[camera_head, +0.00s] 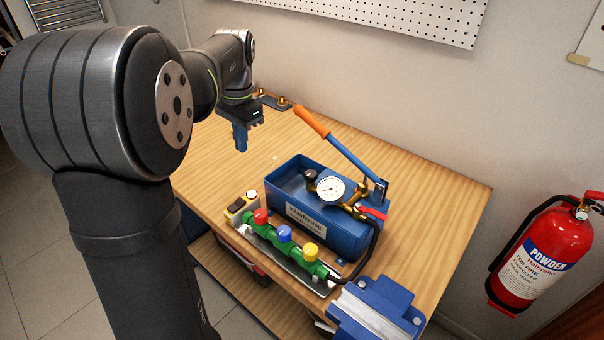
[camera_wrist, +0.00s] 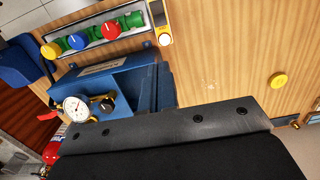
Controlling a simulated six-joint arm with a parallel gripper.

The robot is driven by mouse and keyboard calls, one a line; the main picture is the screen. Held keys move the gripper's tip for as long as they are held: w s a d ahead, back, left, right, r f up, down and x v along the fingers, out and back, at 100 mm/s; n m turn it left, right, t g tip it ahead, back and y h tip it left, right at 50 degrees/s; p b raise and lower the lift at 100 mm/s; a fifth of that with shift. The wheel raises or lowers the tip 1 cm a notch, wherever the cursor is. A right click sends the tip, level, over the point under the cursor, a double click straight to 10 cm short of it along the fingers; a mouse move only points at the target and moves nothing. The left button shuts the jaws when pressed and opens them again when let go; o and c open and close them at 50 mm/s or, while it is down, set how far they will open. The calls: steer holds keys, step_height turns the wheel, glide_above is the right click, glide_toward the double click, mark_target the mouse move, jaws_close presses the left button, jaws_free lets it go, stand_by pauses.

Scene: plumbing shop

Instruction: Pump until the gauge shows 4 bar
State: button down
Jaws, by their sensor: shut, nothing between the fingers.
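The test pump, a blue open-topped tank (camera_head: 352,238), stands on the wooden bench. Its lever (camera_head: 354,157) slants up and to the left, ending in an orange grip (camera_head: 311,122). The white-faced gauge (camera_head: 331,189) sits on brass fittings above the tank; it also shows in the wrist view (camera_wrist: 76,109). Its needle is too small to read. A red valve handle (camera_head: 373,212) is beside it. My gripper (camera_head: 241,148) is shut and empty, pointing down, to the left of the orange grip and apart from it.
A green manifold with red, blue and yellow knobs (camera_head: 284,234) lies before the tank, joined by a black hose. A yellow box (camera_head: 241,207) is at its left end. A blue vise (camera_head: 375,310) is at the front edge. A fire extinguisher (camera_head: 545,250) hangs right.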

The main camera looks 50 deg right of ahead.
steer(key=s+d+r+h, duration=0.4)
steer(key=s+d+r, duration=0.4)
steer(key=d+r, duration=0.4)
steer(key=shift+d+x, duration=0.15)
steer(key=shift+x, duration=1.25)
steer(key=shift+d+x, duration=0.2)
steer(key=shift+x, duration=1.2)
steer(key=shift+w+r, duration=0.1)
stand_by(0.9)
step_height(320, 180, down, 12)
steer(key=w, duration=0.2)
steer(key=r, duration=0.4)
steer(key=s+r, duration=0.1)
steer(key=r, duration=0.3)
steer(key=s+r, duration=0.1)
steer(key=r, duration=0.3)
steer(key=shift+r, duration=0.1)
